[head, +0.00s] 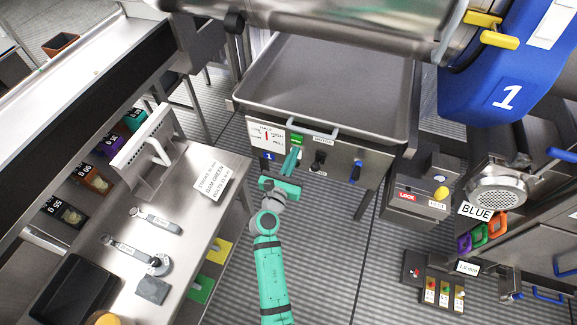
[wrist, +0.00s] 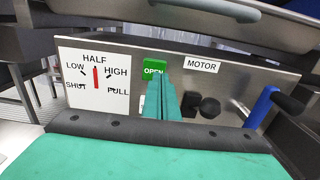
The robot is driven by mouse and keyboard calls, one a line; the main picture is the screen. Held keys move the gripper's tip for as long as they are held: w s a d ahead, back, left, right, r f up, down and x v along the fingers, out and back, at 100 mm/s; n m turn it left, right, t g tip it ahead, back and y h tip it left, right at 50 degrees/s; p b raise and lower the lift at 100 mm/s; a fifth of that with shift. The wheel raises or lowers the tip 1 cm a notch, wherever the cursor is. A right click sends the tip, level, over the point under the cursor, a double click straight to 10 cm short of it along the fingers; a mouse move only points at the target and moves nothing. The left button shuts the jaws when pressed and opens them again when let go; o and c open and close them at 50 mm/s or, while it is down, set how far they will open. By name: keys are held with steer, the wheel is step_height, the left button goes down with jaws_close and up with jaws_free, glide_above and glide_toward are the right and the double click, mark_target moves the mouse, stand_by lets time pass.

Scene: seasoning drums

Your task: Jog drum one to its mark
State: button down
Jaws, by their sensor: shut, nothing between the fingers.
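Drum one is the large steel cylinder (head: 340,22) at the top of the head view, beside a blue housing (head: 510,75) marked 1. Two yellow pieces (head: 497,40) sit near where the drum meets the housing; I cannot tell whether either is its mark. The control panel (head: 340,157) below has a green OPEN label (wrist: 154,69), a MOTOR label (wrist: 202,66), a black knob (wrist: 209,107) and a blue-handled lever (wrist: 262,106). My teal gripper (head: 291,156) is shut and empty at the panel, just below OPEN and left of the knob. Its fingers hide what lies behind them; contact is unclear.
A gauge (wrist: 92,88) left of OPEN has its red needle upright at HALF. A steel tray (head: 330,80) stands behind the panel. A steel bench (head: 185,185) with tools is at left. A LOCK box (head: 415,202) and BLUE-labelled machine are at right.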

mark_target(297, 139)
steer(key=shift+x, duration=1.15)
